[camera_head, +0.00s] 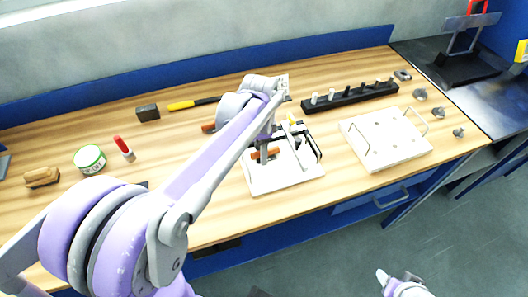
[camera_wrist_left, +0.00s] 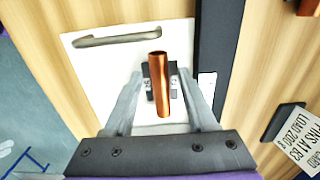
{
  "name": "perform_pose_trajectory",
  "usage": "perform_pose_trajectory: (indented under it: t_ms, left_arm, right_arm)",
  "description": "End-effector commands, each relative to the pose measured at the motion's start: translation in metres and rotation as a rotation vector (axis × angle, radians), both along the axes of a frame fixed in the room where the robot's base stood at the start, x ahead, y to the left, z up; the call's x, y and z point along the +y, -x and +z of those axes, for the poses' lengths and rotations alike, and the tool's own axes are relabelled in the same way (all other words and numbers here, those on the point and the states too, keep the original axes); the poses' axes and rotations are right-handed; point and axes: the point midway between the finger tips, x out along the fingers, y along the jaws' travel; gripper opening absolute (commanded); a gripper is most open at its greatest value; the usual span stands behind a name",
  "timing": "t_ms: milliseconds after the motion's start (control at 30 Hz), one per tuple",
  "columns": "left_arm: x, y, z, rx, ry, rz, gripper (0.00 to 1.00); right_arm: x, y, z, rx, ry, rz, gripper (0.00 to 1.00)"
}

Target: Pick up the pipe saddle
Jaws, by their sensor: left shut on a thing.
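The pipe saddle is a small dark block with pale lettering (camera_wrist_left: 147,84) and a copper-coloured pipe piece (camera_wrist_left: 158,82) on it, in the middle of the left wrist view. My left gripper (camera_wrist_left: 160,88) is shut on it, one finger on each side. In the head view my left gripper (camera_head: 264,150) points down over a white board (camera_head: 262,187), with the copper piece (camera_head: 271,153) showing beside it. Whether the saddle touches the board is unclear. Part of my right gripper (camera_head: 400,284) shows at the bottom right, away from the table; its jaw opening is unclear.
A black rack with several pegs (camera_head: 350,97) and a white tray with wire handles (camera_head: 385,152) stand to the right. The front middle right is floor.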

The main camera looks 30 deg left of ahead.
Motion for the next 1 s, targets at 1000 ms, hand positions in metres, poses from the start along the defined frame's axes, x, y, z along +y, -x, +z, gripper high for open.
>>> perform_pose_trajectory:
  t_ms: [1000]
  left_arm:
    - [0.0,0.0,0.101,0.0,0.0,0.0,0.0]
  right_arm:
    - [0.0,-0.002,0.008,-0.005,0.0,0.0,0.56]
